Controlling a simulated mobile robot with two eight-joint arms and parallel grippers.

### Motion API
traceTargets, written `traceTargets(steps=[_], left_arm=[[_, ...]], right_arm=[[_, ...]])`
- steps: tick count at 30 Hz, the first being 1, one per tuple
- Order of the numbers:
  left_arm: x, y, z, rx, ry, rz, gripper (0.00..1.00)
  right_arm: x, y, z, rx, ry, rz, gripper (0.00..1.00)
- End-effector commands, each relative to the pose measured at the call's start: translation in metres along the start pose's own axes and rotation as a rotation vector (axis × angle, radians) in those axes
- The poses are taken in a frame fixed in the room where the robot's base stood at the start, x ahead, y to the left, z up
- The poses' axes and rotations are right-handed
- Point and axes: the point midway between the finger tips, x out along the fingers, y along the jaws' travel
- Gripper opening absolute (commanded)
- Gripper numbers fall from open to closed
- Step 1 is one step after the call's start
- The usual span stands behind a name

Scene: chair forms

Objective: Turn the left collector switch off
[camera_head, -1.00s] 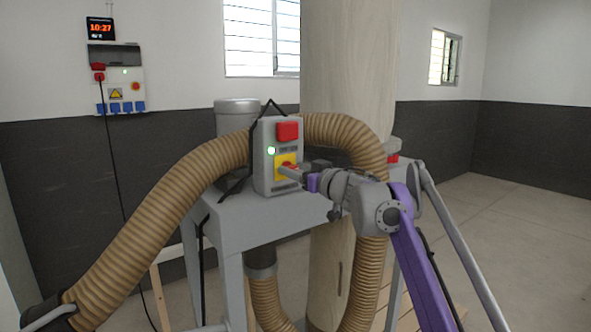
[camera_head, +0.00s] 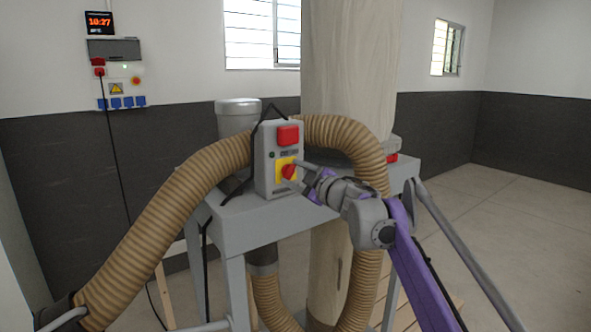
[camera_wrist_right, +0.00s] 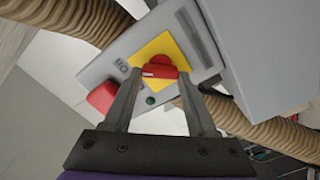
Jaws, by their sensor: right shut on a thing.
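The switch box (camera_head: 264,160) is grey and stands on the grey collector frame. It carries a red rotary knob (camera_head: 288,172) on a yellow plate, and a red block near its top. In the right wrist view the knob (camera_wrist_right: 158,69) sits between the fingertips of my right gripper (camera_wrist_right: 157,74), which is shut on it. In the head view my right gripper (camera_head: 292,174) reaches the knob from the right. The lamp (camera_wrist_right: 150,100) on the box is dark green and unlit. My left gripper is not in view.
A ribbed tan hose (camera_head: 160,222) arches left of the box, and another (camera_head: 366,165) curves behind my right wrist. A tall pale filter bag (camera_head: 350,70) rises behind. A wall socket panel (camera_head: 117,88) hangs at the left. The floor at right (camera_head: 520,215) is clear.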

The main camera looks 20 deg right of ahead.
Motion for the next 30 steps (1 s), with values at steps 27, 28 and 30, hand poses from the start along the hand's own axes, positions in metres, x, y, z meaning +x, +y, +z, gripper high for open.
traceTargets(steps=[27,28,30], left_arm=[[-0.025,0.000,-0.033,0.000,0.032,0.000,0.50],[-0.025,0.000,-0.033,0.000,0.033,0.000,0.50],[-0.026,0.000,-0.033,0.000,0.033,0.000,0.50]], right_arm=[[0.000,-0.002,0.000,-0.674,0.000,0.001,0.02],[0.000,-0.002,0.000,-0.682,0.000,0.001,0.02],[0.000,-0.002,0.001,-0.695,0.000,0.001,0.02]])
